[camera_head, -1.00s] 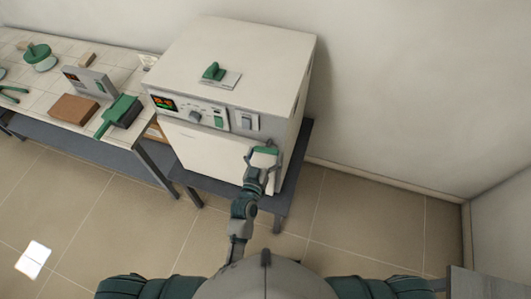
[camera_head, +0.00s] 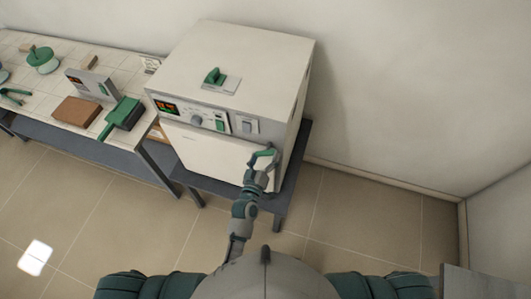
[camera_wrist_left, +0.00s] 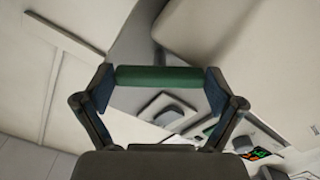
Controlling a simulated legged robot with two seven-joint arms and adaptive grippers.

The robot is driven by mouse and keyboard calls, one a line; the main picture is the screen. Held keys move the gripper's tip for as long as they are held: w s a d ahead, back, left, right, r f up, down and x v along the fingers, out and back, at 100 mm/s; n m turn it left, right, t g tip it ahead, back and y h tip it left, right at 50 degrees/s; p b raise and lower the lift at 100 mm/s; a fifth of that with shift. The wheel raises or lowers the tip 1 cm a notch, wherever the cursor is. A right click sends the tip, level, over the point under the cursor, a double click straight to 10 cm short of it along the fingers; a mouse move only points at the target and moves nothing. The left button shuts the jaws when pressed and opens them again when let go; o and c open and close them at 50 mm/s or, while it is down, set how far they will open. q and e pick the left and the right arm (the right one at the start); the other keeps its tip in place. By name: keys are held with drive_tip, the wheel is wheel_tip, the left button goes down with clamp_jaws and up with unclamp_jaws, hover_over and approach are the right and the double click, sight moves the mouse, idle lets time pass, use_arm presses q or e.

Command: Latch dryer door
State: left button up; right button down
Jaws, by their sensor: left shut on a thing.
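The dryer (camera_head: 250,60) is a white box with a control panel (camera_head: 190,112) above its front door (camera_head: 205,150). I cannot tell whether the door sits flush. My left gripper (camera_head: 263,157) is at the right side of the door, below the panel. In the left wrist view, its two fingers close on the ends of a green bar (camera_wrist_left: 158,76), which looks like the door handle. A grey latch-like block (camera_wrist_left: 175,113) shows behind the bar. My right gripper is not in view.
A tiled bench (camera_head: 45,75) at the left holds a brown block (camera_head: 76,110), a green-handled brush (camera_head: 122,115) and a grey device (camera_head: 90,82). The dryer stands on a dark stand (camera_head: 285,190). Floor to the right is clear.

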use_arm(q)
drive_tip(key=n+p, duration=0.1)
drive_tip(key=n, duration=0.1)
drive_tip(key=shift+r+n, duration=0.15)
drive_tip(key=shift+n, duration=0.25)
drive_tip(key=n+p, duration=0.1)
drive_tip(key=n, duration=0.1)
drive_tip(key=shift+n, duration=0.4)
drive_tip(key=shift+f+n+p, duration=0.2)
drive_tip(key=shift+n+p, duration=0.45)
drive_tip(key=shift+n, duration=2.05)
drive_tip(key=o, duration=0.8)
drive_tip(key=shift+a+f, duration=0.1)
